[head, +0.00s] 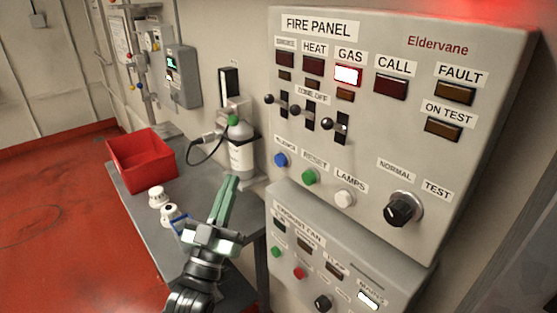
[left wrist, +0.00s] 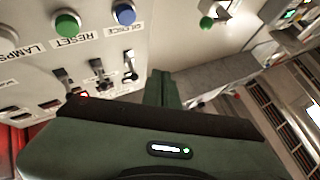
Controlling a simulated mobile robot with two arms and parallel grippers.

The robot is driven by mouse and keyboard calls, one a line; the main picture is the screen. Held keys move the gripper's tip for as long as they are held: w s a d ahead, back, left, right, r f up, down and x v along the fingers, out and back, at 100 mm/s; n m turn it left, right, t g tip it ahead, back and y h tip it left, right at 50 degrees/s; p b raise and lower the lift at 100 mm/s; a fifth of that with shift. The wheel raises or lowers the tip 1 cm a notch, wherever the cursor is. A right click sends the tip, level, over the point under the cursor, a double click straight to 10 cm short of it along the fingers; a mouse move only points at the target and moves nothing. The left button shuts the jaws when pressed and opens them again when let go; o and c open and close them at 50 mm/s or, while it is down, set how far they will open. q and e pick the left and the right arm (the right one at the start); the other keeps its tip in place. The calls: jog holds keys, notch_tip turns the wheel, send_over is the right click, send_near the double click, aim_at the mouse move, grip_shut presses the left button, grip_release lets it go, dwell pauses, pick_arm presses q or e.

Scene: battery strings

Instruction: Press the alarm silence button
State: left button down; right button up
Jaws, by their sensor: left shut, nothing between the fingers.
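The fire panel (head: 345,215) stands on the right with a row of blue, green and white buttons. The blue button (head: 281,159) sits at the left end under a small label that seems to read silence. It also shows upside down at the top of the left wrist view (left wrist: 124,14), beside the green reset button (left wrist: 66,22). My left gripper (head: 233,180) is shut and empty, its green fingers pointing up, left of and below the blue button and apart from it. The fingers show in the left wrist view (left wrist: 163,88). My right gripper is not in view.
The gas lamp (head: 348,75) is lit. Toggle levers (head: 295,109) stick out above the buttons. A lower coolant fan panel (head: 290,222) sits beneath.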

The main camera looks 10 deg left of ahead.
aim_at(276, 156)
pick_arm(q)
jog(key=w+d+b, duration=0.2)
jog(key=w+d, duration=0.3)
jog(key=w, duration=0.2)
jog(key=shift+d, duration=0.35)
dwell(1.2)
jog(key=shift+w, duration=0.2)
dwell(0.6)
jog(key=shift+w+d, duration=0.2)
jog(key=shift+d, duration=0.05)
jog(key=shift+w+d+b, duration=0.35)
jog(key=shift+w+d, duration=0.05)
jog(key=shift+w, duration=0.1)
dwell(1.0)
jog(key=shift+s+a, duration=0.1)
dwell(0.3)
jog(key=shift+s+a+p, duration=0.45)
jog(key=shift+s+a, duration=0.1)
jog(key=shift+s, duration=0.2)
